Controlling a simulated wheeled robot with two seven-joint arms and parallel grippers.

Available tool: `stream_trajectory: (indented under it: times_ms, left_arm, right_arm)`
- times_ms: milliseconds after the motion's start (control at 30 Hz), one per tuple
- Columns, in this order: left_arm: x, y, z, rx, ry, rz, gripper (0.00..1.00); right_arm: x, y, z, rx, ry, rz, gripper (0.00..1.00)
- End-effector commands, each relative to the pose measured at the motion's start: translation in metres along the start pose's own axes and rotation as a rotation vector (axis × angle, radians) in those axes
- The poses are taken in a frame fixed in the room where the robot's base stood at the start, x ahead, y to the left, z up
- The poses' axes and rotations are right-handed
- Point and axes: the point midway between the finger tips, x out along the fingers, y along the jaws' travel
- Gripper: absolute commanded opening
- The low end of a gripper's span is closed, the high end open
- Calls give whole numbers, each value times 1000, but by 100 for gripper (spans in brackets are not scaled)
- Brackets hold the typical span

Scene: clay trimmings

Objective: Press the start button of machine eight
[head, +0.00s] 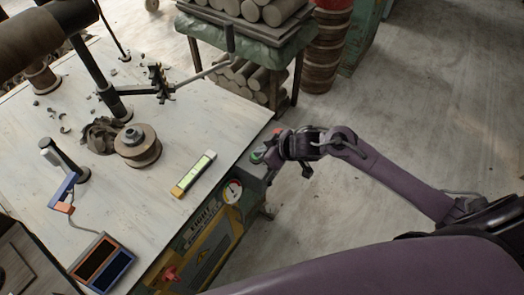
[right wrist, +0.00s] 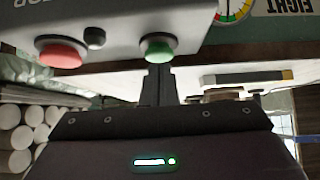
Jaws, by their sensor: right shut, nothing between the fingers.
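The control box (right wrist: 120,20) of machine eight shows close up in the right wrist view, with a green button (right wrist: 158,49), a red button (right wrist: 62,53) and a small black knob (right wrist: 95,38). My right gripper (right wrist: 158,70) is shut and empty, its fingertips at the green button's lower edge in the picture; I cannot tell whether they touch. In the head view my right gripper (head: 270,152) is at the table's right corner, beside the green button (head: 257,156), and partly hides the box. My left gripper is not in view.
The EIGHT sign (head: 200,216) and a round gauge (head: 233,191) are on the machine's front. The table (head: 205,120) carries a clay wheel piece (head: 138,150), a yellow-ended bar (head: 194,174) and clay scraps. A cart with clay rolls (head: 250,75) stands behind. The floor at right is clear.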

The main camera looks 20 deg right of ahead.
Motion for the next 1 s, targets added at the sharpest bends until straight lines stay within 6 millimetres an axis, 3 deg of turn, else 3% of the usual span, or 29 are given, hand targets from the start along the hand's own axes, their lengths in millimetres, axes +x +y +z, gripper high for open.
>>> stream_trajectory:
  times_ms: [400,600,1000]
  left_arm:
    - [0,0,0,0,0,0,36]
    - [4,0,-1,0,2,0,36]
    - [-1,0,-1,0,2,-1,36]
  right_arm:
    - [3,-1,4,1,0,-1,0]
    - [18,-1,18,3,-3,-2,0]
    - [15,-3,21,2,-17,-7,0]
